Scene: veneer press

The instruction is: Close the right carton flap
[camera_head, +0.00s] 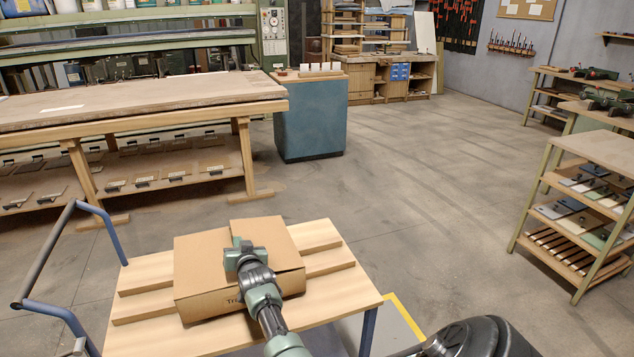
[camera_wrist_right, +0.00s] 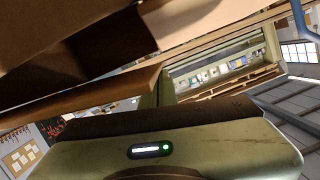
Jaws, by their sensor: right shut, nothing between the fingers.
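A brown cardboard carton (camera_head: 207,304) sits on the wooden top of a cart. Its left flap (camera_head: 200,262) lies about flat over the top. Its right flap (camera_head: 275,237) lies over the right part, with its edges slightly raised and not flush. My right gripper (camera_head: 240,247) is shut and empty, over the carton near the seam between the flaps. Whether it touches cardboard I cannot tell. The right wrist view shows brown cardboard panels (camera_wrist_right: 125,92) close up with a dark gap between them. My left gripper is not in view.
The cart top (camera_head: 345,295) has raised wooden strips and a blue handle (camera_head: 58,250) at left. A workbench (camera_head: 130,100) stands behind left, a blue cabinet (camera_head: 310,120) behind, and a shelf rack (camera_head: 575,205) at right. The floor between is clear.

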